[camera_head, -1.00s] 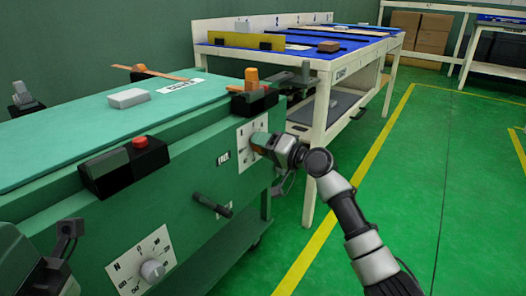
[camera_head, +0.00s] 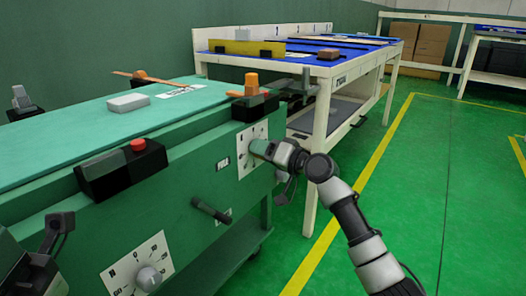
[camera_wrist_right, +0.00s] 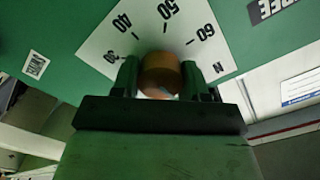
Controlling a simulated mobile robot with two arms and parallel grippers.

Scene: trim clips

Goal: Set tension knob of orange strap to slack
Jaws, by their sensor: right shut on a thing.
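An orange-brown round knob (camera_wrist_right: 161,72) sits on a white dial plate (camera_wrist_right: 105,50) marked 30, 40, 50, 60 and N in the right wrist view. My right gripper (camera_wrist_right: 160,80) is shut on this knob, one finger on each side. Its pointer mark is hidden. In the head view my right gripper (camera_head: 262,149) is at the far dial plate (camera_head: 246,161) on the green bench front. An orange-brown strip (camera_head: 152,77) lies on the bench top.
A second dial with a grey knob (camera_head: 149,277) is on the near bench front. A dark handle (camera_head: 211,210) juts out between the dials. A red-button box (camera_head: 122,168) and an orange block on a black base (camera_head: 252,86) stand along the edge. Green floor is clear at right.

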